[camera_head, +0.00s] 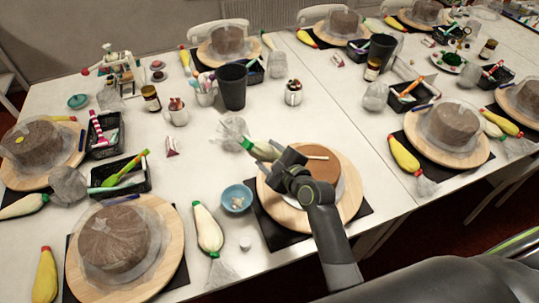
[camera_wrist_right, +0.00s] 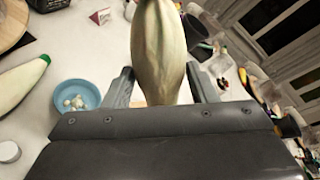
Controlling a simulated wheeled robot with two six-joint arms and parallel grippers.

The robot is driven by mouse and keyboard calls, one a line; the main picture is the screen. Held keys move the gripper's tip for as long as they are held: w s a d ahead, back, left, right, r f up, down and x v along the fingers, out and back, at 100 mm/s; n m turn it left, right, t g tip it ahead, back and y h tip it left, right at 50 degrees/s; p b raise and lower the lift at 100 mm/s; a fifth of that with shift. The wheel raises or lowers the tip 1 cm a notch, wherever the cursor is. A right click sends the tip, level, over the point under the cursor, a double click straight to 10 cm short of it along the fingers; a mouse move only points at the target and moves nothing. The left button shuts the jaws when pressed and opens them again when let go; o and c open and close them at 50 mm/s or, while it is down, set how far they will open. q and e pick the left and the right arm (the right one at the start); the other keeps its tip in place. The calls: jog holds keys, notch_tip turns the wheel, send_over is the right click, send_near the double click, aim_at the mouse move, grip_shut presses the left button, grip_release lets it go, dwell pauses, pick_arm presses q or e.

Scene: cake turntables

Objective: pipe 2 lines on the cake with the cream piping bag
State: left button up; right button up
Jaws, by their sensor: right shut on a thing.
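The cream piping bag (camera_head: 262,149), pale with a green end, is held in my right gripper (camera_head: 280,168). In the right wrist view the bag (camera_wrist_right: 158,50) stands between the two fingers of the gripper (camera_wrist_right: 158,88). The brown cake (camera_head: 328,168) sits on a round wooden turntable (camera_head: 273,205), partly hidden by my right arm. A short, thin light-brown strip shows on the cake's top; I cannot tell what it is. The bag is at the cake's upper left side in the head view. My left gripper is out of view.
A blue bowl (camera_head: 236,198) and another pale piping bag (camera_head: 208,230) lie left of the turntable. A crumpled clear wrap (camera_head: 233,130) and a dark cup (camera_head: 232,86) stand behind. Several wrapped cakes on turntables crowd the tables.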

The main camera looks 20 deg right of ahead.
jog(key=shift+d, duration=0.1)
jog(key=s+d+p, duration=0.1)
jog(key=s+d, duration=0.2)
jog(key=d, duration=0.6)
jog(key=shift+s+d+p, duration=0.3)
jog(key=shift+s+p, duration=0.1)
dwell(1.6)
jog(key=o, duration=0.4)
jog(key=shift+c, duration=0.5)
jog(key=shift+r, duration=0.15)
